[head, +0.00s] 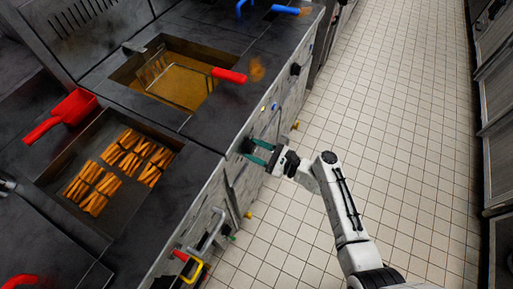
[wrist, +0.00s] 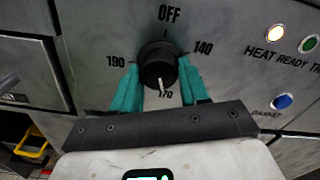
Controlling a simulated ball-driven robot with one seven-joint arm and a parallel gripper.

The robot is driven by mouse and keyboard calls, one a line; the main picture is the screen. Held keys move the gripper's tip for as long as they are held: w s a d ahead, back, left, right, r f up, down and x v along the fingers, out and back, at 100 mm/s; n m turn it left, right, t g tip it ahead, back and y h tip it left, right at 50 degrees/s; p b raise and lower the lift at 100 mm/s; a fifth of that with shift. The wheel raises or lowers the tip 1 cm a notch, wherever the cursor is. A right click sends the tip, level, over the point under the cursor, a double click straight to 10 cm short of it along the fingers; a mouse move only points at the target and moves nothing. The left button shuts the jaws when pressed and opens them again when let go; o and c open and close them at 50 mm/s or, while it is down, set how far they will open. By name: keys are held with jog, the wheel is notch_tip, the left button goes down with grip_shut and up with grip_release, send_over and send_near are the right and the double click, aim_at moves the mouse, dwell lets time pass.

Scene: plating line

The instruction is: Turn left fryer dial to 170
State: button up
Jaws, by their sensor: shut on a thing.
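The fryer dial (wrist: 158,62) is a round black knob on the grey front panel, marked OFF at the top, 140 at right, 190 at left and 170 at the bottom. Its white pointer line points down at the 170 mark, which is partly covered. My gripper (wrist: 160,78) has its teal fingers on both sides of the knob and is shut on it. In the head view my gripper (head: 257,152) reaches the front panel of the fryer (head: 205,128), and the dial is small and dark between the fingertips.
A basket with a red handle (head: 228,75) sits in the oil vat. A tray of fries (head: 103,190) and a red scoop (head: 72,107) are to the left. HEAT lamp (wrist: 275,33) glows warm white, beside a green lamp (wrist: 308,44) and a blue button (wrist: 283,101). Tiled floor (head: 385,120) is clear.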

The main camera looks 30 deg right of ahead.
jog(key=shift+w+r, duration=0.1)
jog(key=shift+w, duration=0.05)
dwell(0.3)
jog(key=o, duration=1)
jog(key=shift+o, duration=0.2)
jog(key=shift+a, duration=0.2)
jog(key=v, duration=1.1)
jog(key=shift+b, duration=0.35)
jog(key=shift+a, duration=0.1)
